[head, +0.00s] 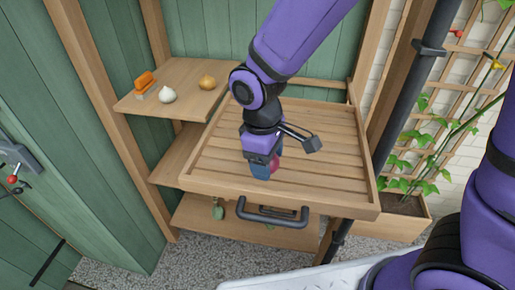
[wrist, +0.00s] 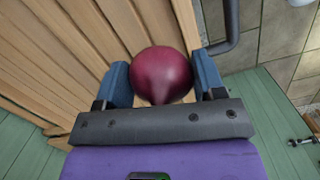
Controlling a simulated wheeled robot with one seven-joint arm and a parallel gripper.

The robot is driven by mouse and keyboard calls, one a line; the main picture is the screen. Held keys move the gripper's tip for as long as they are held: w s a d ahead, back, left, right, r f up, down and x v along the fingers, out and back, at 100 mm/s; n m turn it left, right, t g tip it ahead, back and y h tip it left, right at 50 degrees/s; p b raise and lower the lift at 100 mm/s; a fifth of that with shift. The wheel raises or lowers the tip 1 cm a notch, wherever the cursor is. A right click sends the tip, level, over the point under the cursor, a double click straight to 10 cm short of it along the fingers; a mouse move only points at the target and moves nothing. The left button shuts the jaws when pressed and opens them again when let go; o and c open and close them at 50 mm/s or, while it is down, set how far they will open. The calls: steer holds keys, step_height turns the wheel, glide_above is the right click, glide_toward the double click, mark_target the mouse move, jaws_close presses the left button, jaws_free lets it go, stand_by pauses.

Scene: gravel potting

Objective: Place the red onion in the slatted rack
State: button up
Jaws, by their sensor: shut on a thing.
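The red onion (wrist: 160,73) is a round, dark red bulb between the two blue fingers of my gripper (wrist: 163,84) in the wrist view. The fingers are shut on it. In the head view my gripper (head: 264,170) points down over the slatted rack (head: 215,170), a wooden tray with raised edges. The onion (head: 275,163) shows there only as a small red patch, mostly hidden behind a finger. It is over the middle of the slats; I cannot tell whether it touches them.
A shelf (head: 190,108) at the upper left holds a white bulb (head: 167,94), a brown onion (head: 207,82) and an orange-topped brush (head: 145,84). A black handle (head: 272,214) is on the rack's front. A dark pipe (head: 405,95) stands at right. The slats around my gripper are clear.

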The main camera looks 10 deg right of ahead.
steer(key=w, duration=0.2)
steer(key=w+a, duration=0.1)
steer(key=w, duration=0.2)
steer(key=w+a+f, duration=0.1)
steer(key=w, duration=0.2)
steer(key=shift+w+a, duration=0.1)
steer(key=shift+a, duration=0.15)
steer(key=shift+f, duration=1.7)
steer(key=shift+f, duration=0.15)
steer(key=o, duration=1)
steer(key=shift+o, duration=0.2)
step_height(320, 180, up, 12)
steer(key=a, duration=0.1)
steer(key=shift+w+a, duration=0.2)
steer(key=shift+w, duration=0.05)
steer(key=shift+r, duration=0.2)
